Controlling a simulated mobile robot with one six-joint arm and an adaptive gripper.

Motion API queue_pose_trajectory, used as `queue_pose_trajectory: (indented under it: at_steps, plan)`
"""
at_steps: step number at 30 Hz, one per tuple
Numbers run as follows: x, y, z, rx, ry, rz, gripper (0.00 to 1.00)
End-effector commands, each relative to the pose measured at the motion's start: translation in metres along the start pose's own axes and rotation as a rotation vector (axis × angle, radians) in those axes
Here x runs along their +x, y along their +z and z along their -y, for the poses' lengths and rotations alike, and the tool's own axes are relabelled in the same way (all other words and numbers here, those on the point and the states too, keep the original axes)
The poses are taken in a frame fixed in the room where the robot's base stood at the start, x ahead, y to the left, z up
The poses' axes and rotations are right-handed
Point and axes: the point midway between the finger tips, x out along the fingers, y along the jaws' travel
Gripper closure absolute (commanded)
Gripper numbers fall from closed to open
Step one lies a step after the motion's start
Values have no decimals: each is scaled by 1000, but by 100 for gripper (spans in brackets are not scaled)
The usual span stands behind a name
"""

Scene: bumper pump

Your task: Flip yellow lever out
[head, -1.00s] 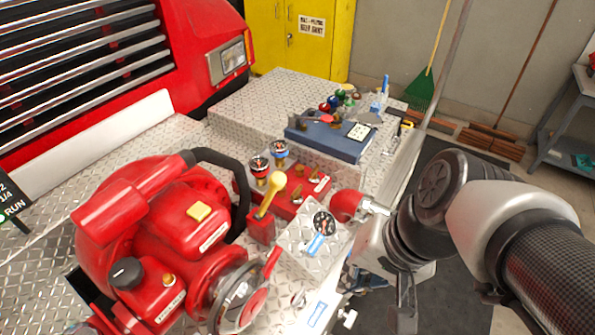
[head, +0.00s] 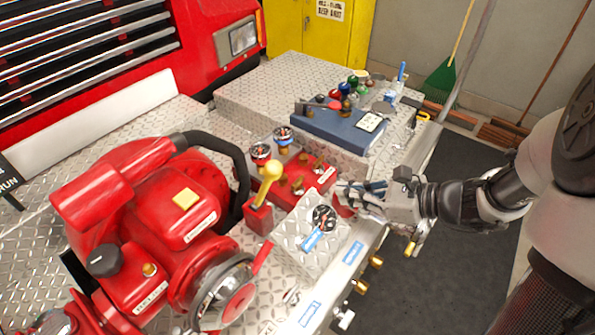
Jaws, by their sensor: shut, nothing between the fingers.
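The yellow lever (head: 268,181) has a round ball knob and a shaft leaning up from a small red block (head: 258,216) beside the red pump engine. My gripper (head: 342,193) comes in from the right, pointing left, with its fingers shut and empty. It is to the right of the yellow lever with a gap between them, above and behind the gauge box. A red rounded cap (head: 341,207) is partly hidden by my fingers; I cannot tell whether they touch it.
The red pump engine (head: 140,225) with its black hose fills the left. A diamond-plate box (head: 309,247) with a gauge stands in front of my gripper. A blue case (head: 338,130) lies farther back.

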Motion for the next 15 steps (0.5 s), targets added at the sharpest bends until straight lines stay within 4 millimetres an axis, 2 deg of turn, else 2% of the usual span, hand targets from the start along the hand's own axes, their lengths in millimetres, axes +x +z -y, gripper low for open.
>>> queue_pose_trajectory:
  at_steps: [8, 11, 15]
  plan:
    - [1, 0, -1, -3, 2, -1, 100]
    - [8, 0, -1, -4, 4, -2, 100]
    - [30, -2, -2, -6, 8, -1, 100]
